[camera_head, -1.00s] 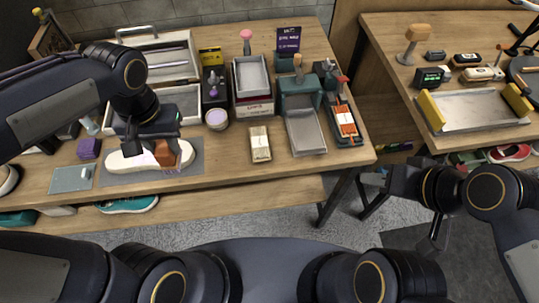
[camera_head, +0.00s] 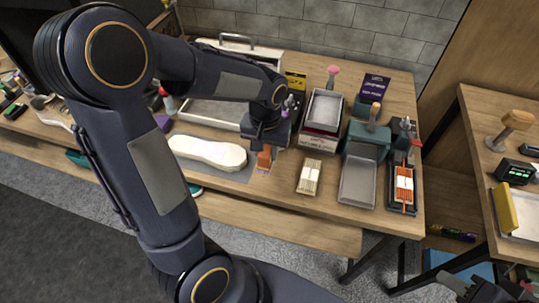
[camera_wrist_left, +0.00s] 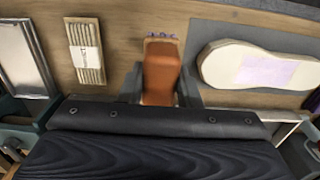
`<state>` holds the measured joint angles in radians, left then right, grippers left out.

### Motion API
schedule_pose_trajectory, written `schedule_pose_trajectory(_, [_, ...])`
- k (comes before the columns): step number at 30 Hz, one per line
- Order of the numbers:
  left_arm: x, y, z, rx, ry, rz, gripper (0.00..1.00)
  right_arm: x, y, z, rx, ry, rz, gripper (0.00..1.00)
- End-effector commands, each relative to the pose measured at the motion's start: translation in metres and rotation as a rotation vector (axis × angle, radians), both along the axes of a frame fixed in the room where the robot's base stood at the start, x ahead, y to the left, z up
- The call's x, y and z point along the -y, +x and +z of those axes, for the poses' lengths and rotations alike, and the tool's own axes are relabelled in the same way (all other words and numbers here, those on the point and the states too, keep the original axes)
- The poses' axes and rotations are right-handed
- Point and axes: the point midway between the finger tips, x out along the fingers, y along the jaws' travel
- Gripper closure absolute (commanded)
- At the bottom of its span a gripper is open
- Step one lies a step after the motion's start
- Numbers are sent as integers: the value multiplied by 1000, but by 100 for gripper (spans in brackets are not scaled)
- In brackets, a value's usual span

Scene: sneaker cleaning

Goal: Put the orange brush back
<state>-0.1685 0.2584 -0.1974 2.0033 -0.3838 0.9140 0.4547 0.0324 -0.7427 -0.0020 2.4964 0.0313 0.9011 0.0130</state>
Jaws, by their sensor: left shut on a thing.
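The orange brush (camera_head: 264,158) is in my left gripper (camera_head: 264,146), above the wooden table just right of a white sole-shaped piece (camera_head: 207,152). In the left wrist view the brush (camera_wrist_left: 160,75) is a brown-orange block with small purplish tufts at its far end, between the two fingers of my left gripper (camera_wrist_left: 160,85). Whether its tip touches the table is unclear. My right gripper (camera_head: 485,290) shows only partly at the lower right edge of the head view, away from the table; its fingers are not clear.
The white piece lies on a grey mat (camera_head: 240,175). Right of the brush are a tied bundle of pale sticks (camera_head: 310,177), a grey tray (camera_head: 357,182) and a dark tray with an orange-and-white item (camera_head: 403,185). Boxes (camera_head: 323,110) stand behind. A second table stands at right.

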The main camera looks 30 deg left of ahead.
Motion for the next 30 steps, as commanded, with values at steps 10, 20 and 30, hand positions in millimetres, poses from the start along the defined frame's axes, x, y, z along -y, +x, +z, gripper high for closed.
schedule_pose_trajectory(10, [-1, 16, -35, -3, 0, 0, 91, 0, 0, 2, 0, 0, 0, 64])
schedule_pose_trajectory(20, [0, 17, -50, 1, -1, 0, 91, 0, 0, 2, 0, 0, 0, 64])
schedule_pose_trajectory(30, [0, 16, -53, 1, -1, 0, 54, 0, 0, -1, 0, 0, 0, 64])
